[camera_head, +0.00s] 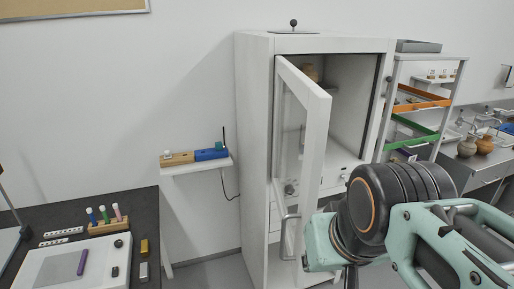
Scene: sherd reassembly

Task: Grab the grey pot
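A greyish-tan pot (467,147) stands on the counter at the far right. It touches or nearly touches an orange-brown pot (485,145) on its right. The greyish one looks like the grey pot, but both are small in the picture. Another brown pot (310,72) sits on the upper shelf inside the cabinet, partly hidden by the door frame. My arm fills the lower right, well in front of the counter. My gripper's fingertips do not show.
A tall white cabinet (256,150) stands in the middle, its glass door (305,130) swung open towards me. A rack with orange (425,101) and green trays stands between cabinet and counter. A dark table (145,205) with tools is at left.

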